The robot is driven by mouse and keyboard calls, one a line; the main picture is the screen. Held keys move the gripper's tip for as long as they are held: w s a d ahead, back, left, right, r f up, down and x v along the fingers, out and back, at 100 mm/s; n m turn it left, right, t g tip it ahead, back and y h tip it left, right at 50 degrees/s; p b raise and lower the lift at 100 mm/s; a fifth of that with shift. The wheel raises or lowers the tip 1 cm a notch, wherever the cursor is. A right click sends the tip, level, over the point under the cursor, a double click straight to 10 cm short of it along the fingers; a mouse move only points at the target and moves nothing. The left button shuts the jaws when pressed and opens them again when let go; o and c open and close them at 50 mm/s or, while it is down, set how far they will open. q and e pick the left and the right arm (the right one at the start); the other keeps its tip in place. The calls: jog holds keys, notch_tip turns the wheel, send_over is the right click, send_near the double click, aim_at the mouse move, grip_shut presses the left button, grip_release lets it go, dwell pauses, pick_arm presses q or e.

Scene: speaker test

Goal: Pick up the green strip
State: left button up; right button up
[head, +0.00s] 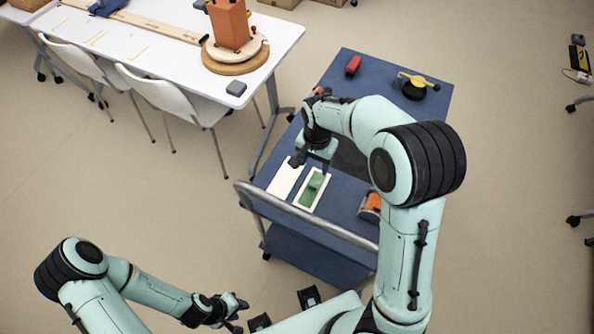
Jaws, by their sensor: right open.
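The green strip (311,190) lies in a white rectangular frame (303,204) on the blue cart (262,192). My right gripper (311,166) points down just above the far end of the strip. It is open, with its fingers spread, and holds nothing that I can see. Whether a finger touches the strip or frame cannot be told. My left gripper (238,313) is low at the bottom of the head view, off the cart and away from the strip. Its fingers are too small to judge.
A white card (284,179) lies left of the frame. An orange item (373,201) is to the right. A red item (353,66) and a black-and-yellow device (414,86) sit at the cart's far end. A grey handrail (300,215) edges the near side. A white table (170,60) stands left.

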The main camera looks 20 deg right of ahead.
jog(key=b, duration=0.1)
send_over(313, 185)
notch_tip(313, 185, down, 7)
jog(key=shift+s+a+f, duration=0.1)
jog(key=shift+f, duration=3.05)
pick_arm(q)
jog(key=shift+s+f, duration=0.55)
jog(key=shift+f, duration=0.25)
pick_arm(e)
jog(key=c, duration=1.1)
